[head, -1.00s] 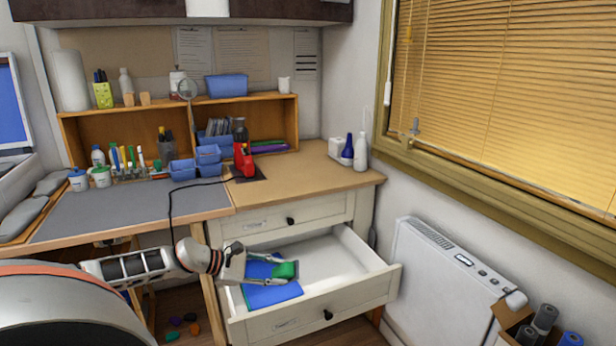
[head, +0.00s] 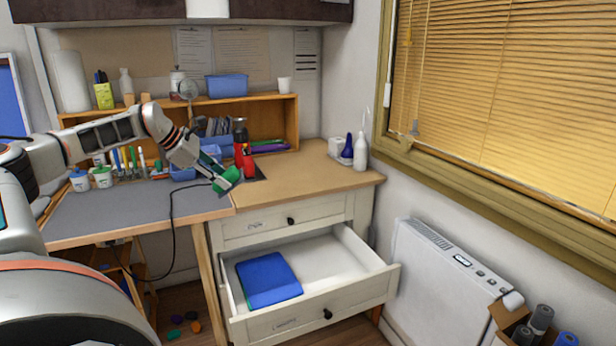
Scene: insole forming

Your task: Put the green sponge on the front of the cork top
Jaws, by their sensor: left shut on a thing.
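The green sponge (head: 227,179) is held in my left gripper (head: 222,177), which is shut on it. It is in the air in front of the red tool, near the right end of the grey mat. The cork top (head: 310,170) is the brown surface above the drawers at the right of the desk; its front part is bare. The sponge is left of that bare part. My right gripper is not in view.
White bottles (head: 361,149) stand at the back right. Blue bins and pens line the desk's back.

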